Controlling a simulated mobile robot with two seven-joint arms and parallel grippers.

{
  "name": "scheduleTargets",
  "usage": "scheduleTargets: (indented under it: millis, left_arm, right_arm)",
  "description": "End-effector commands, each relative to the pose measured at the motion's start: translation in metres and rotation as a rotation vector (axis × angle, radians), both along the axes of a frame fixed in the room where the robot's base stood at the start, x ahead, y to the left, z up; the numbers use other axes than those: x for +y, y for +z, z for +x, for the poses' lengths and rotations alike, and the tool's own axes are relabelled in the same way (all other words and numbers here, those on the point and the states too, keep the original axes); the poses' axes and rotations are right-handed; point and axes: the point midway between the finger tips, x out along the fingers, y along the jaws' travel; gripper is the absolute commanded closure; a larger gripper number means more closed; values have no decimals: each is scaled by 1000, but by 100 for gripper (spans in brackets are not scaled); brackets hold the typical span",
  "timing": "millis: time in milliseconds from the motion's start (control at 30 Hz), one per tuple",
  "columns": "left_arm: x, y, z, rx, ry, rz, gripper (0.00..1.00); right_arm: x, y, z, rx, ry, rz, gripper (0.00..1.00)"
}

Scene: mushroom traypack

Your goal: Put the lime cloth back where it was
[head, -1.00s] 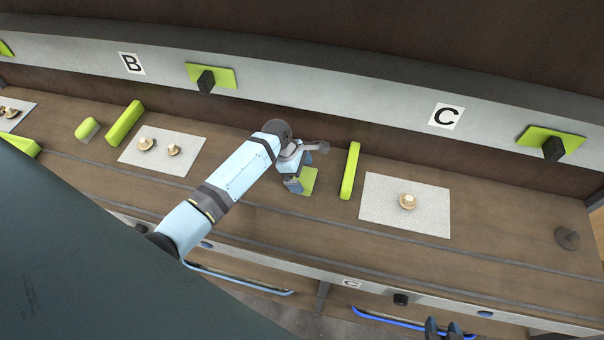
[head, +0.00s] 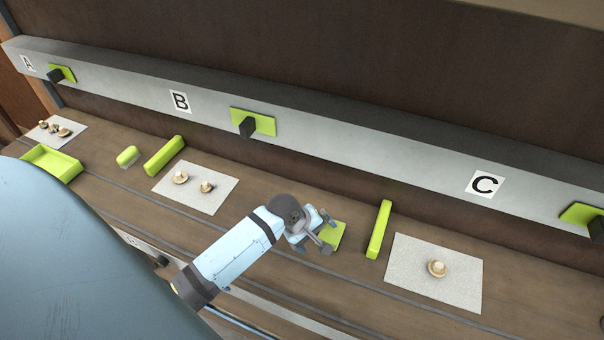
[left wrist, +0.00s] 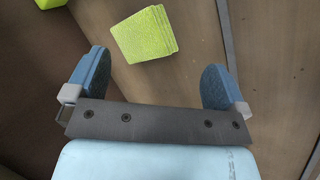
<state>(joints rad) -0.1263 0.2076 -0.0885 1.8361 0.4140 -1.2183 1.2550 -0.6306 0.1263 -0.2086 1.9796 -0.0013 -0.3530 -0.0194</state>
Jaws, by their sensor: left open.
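The lime cloth (head: 333,235) lies folded in a square on the brown counter, left of an upright lime bar. In the left wrist view the cloth (left wrist: 145,35) shows its stacked layers and lies beyond the fingertips, apart from them. My left gripper (head: 321,233) is over the counter at the cloth's left side and partly covers it in the head view. In the left wrist view my left gripper (left wrist: 157,72) is open, with nothing between its blue fingers. My right gripper is not in view.
A lime bar (head: 379,229) stands right of the cloth, then a grey mat (head: 410,285) with a mushroom. Left are another mat (head: 212,172) with mushrooms, a second lime bar (head: 164,156), a lime-topped block (head: 128,155) and a lime tray (head: 45,163). A grey rail (head: 330,150) runs behind.

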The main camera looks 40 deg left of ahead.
Motion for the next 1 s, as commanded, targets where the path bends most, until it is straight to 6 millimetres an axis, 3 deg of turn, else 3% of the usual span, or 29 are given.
scheduleTargets:
  millis: [33, 200, 433, 600, 1000]
  left_arm:
    - [-10, -10, -22, -98, -116, 77, 0]
    - [-37, -27, -80, -432, -523, 415, 0]
    - [-63, -27, -142, -696, -885, 788, 0]
    - [-71, -23, -157, -766, -979, 901, 0]
    - [-71, -23, -157, -769, -983, 906, 0]
  right_arm:
    - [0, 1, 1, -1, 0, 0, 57]
    - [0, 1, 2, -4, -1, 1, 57]
    - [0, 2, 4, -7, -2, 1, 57]
    - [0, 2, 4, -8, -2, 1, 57]
    - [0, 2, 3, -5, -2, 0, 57]
